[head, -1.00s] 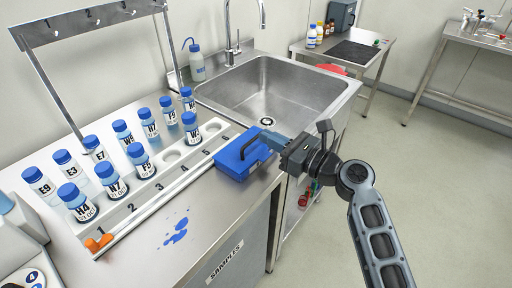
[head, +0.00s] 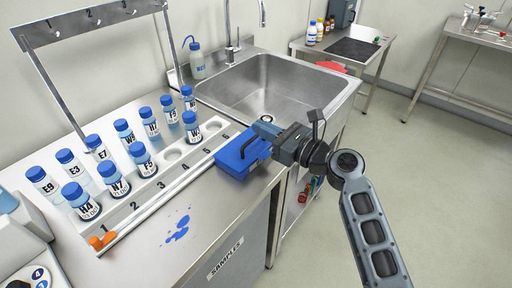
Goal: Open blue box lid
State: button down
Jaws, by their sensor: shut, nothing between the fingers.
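The blue box (head: 234,160) sits on the steel counter, just right of the numbered bottle rack and in front of the sink. Its lid looks closed, with a dark handle (head: 249,146) standing up on top. My gripper (head: 264,128) comes in from the right and is over the box's far right part, by the handle. Its fingers are shut and hold nothing. Whether the fingertips touch the lid or handle cannot be told.
The bottle rack (head: 150,192) holds several blue-capped bottles left of the box. A sink (head: 265,85) lies behind. Blue spill spots (head: 177,229) mark the counter front. A wash bottle (head: 197,62) stands beside the sink. Open floor lies to the right.

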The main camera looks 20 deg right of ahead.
jog(key=shift+w+a, duration=0.1)
jog(key=shift+w, duration=0.05)
jog(key=shift+x, duration=1.8)
jog(key=shift+w+a, duration=0.15)
jog(key=shift+w, duration=0.05)
jog(key=shift+x, duration=1.3)
jog(key=r+v, duration=0.2)
jog(key=v, duration=1)
